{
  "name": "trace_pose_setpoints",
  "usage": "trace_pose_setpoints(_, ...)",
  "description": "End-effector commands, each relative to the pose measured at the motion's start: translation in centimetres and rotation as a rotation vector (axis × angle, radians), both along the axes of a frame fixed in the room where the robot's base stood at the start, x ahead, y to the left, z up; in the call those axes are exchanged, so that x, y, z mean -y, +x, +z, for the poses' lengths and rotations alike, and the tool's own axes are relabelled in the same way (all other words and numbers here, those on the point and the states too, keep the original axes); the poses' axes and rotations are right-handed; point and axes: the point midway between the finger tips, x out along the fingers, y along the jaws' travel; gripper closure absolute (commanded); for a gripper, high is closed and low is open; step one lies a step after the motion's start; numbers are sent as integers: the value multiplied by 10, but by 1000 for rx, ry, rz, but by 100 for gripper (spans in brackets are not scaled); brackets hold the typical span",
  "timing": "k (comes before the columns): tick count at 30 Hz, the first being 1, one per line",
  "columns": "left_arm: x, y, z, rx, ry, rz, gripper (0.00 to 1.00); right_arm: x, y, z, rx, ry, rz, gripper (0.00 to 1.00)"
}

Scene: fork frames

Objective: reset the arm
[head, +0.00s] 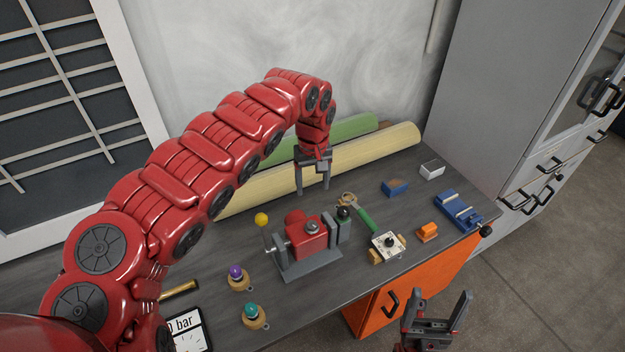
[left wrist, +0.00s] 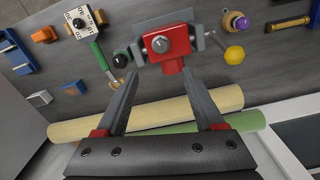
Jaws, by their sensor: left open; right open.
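My left arm is red and reaches in from the left in the head view. Its left gripper (head: 313,188) is open and empty, pointing down above the back of the bench, behind a red and grey machine (head: 307,237). In the left wrist view the open fingers of the left gripper (left wrist: 166,105) frame the lower part of the red machine (left wrist: 165,42), with nothing between them that I can see being held. My right gripper (head: 436,312) is open and empty at the bottom right, in front of the bench and pointing up.
The grey bench (head: 400,175) holds a green-handled tool (head: 364,217), a blue block (head: 395,187), an orange block (head: 427,232), a blue vise (head: 458,209) and purple (head: 236,271) and teal (head: 251,310) knobs. Yellow (head: 375,149) and green (head: 345,131) rolls lie behind. A grey cabinet (head: 510,80) stands right.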

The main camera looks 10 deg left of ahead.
Motion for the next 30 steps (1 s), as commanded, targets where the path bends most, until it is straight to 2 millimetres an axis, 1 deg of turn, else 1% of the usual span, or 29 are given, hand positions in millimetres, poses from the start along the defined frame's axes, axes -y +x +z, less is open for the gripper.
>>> trace_pose_setpoints(1,0,1,3,4,-1,0,30,0,0,-3,0,0,0,19)
trace_pose_setpoints(7,-1,-1,11,-2,2,2,30,0,0,-4,0,0,0,19)
trace_pose_setpoints(20,-1,-1,11,-1,2,1,30,0,0,-3,0,0,0,19)
trace_pose_setpoints(22,3,3,10,10,-12,-3,30,0,0,-3,0,0,0,19)
trace_pose_setpoints(23,7,6,9,23,-25,-8,30,0,0,-3,0,0,0,19)
trace_pose_setpoints(26,34,33,4,118,-118,-36,30,0,0,-4,0,0,0,19)
trace_pose_setpoints(29,72,79,1,291,-274,-56,30,0,0,-4,0,0,0,19)
trace_pose_setpoints(30,85,101,3,379,-339,-54,30,0,0,-4,0,0,0,19)
